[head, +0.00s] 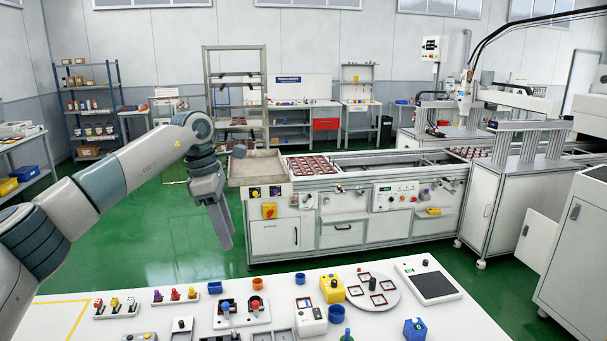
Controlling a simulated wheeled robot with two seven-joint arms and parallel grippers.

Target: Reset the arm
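My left arm comes in from the left edge and bends down at the wrist. My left gripper (226,243) hangs in the air with its fingers pointing down, over the green floor and left of the conveyor cabinet. It sits above and behind the far edge of the white worktable. I see nothing between its fingers, but the fingers overlap from this angle, so their gap is unclear. My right gripper is not in view.
The white worktable (60,318) in front carries small fixtures, a round plate (385,296) with dark frames, and a dark-topped pad (433,286). Behind stands the conveyor (390,160) with a shallow tray (250,180) at its left end. Green floor (150,240) lies open between.

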